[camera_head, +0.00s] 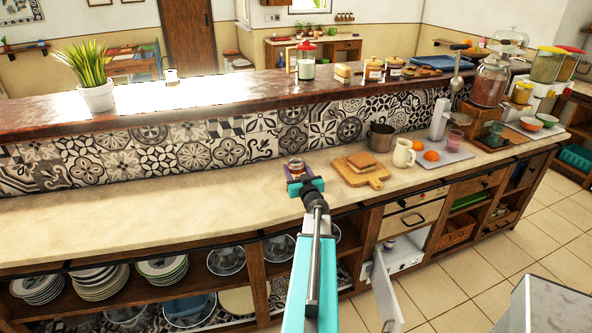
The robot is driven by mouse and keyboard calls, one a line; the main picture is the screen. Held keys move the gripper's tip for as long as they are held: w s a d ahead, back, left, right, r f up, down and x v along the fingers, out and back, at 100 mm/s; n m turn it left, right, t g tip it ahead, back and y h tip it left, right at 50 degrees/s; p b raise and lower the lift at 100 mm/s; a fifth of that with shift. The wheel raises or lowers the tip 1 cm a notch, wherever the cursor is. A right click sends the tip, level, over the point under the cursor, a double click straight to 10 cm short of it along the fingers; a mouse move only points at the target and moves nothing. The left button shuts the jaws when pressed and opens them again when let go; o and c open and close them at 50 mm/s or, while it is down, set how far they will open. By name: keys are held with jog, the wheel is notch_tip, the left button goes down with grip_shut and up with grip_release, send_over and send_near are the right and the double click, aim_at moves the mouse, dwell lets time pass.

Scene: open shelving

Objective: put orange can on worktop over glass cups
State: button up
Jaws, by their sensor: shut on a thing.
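My gripper (300,181) is at the end of my teal arm, over or at the worktop (140,215) near its middle. It is shut on a small can (296,166) with a pale top and a reddish side; the fingers hide its lower part. I cannot tell whether the can touches the worktop. More glass (279,248) shows there, partly hidden by my arm.
Right of my gripper are a cutting board with bread (361,170), a steel pot (381,137) and a cream jug (403,153). The worktop to the left is bare. A cabinet door (386,292) hangs open below. A raised tiled ledge (200,98) runs behind.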

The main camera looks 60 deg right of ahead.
jog(key=shift+f, duration=0.1)
jog(key=o, duration=1.4)
jog(key=shift+c, duration=0.2)
jog(key=shift+b+v, duration=0.8)
jog(key=shift+v, duration=3.5)
jog(key=shift+s+a+r+p, duration=0.3)
jog(key=shift+s+a+p, duration=0.2)
jog(key=shift+s+p, duration=0.1)
jog(key=shift+p+v, duration=0.7)
jog(key=shift+v, duration=0.2)
jog(key=shift+f, duration=0.2)
